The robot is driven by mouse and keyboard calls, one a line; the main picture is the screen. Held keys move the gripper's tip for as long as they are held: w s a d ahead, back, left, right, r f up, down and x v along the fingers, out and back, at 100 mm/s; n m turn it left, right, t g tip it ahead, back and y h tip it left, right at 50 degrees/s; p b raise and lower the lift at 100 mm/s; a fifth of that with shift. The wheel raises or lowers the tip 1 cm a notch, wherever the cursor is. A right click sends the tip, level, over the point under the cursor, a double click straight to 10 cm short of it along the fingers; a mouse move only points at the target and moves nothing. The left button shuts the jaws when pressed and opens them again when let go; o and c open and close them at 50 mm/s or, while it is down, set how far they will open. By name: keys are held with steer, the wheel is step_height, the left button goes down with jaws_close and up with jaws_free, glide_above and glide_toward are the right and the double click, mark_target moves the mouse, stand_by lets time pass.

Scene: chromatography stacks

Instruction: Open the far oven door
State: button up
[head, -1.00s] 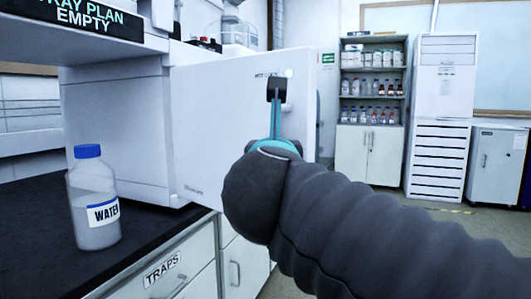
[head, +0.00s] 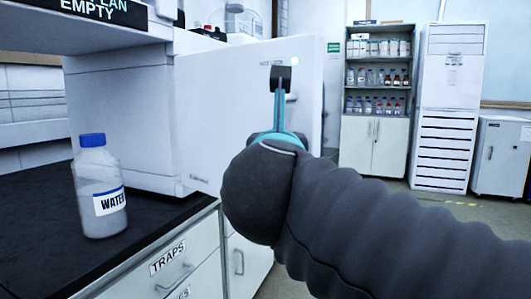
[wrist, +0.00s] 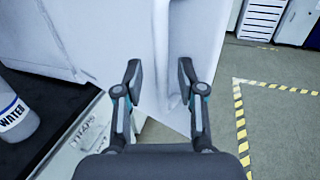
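The far oven door (head: 225,120) is a flat white panel on the white instrument in the head view, with a small lit light near its top right. I cannot tell surely whether it stands ajar. My gripper (head: 280,78) is in front of the door's upper right part. In the wrist view my gripper (wrist: 160,73) has its two fingers apart, one on each side of a narrow upright white edge or handle strip on the door (wrist: 160,40). A gap shows beside the fingers; contact is not clear.
A water bottle (head: 100,195) stands on the black bench top (head: 150,235) at left. Drawers labelled TRAPS (head: 170,262) are below. A shelf cabinet (head: 375,145) and a tall white unit (head: 447,110) stand behind. Floor with yellow-black tape (wrist: 240,120) is clear at right.

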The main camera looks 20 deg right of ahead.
steer(key=v, duration=1)
stand_by(0.4)
steer(key=shift+s, duration=0.15)
